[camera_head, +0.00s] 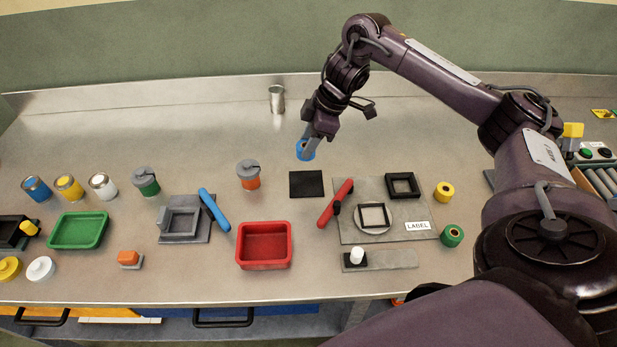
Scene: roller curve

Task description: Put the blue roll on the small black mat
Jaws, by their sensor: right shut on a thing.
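The blue roll (301,153) is between the fingers of my right gripper (308,147), which is shut on it. The fingers hide part of the roll. The small black mat (306,184) lies flat and bare on the metal bench, just in front of the roll. In the picture the roll is above the mat's back edge and apart from it. I cannot tell whether the roll touches the bench. My left gripper is not in view.
A metal cup (277,99) stands behind. Bench around the cup is clear.

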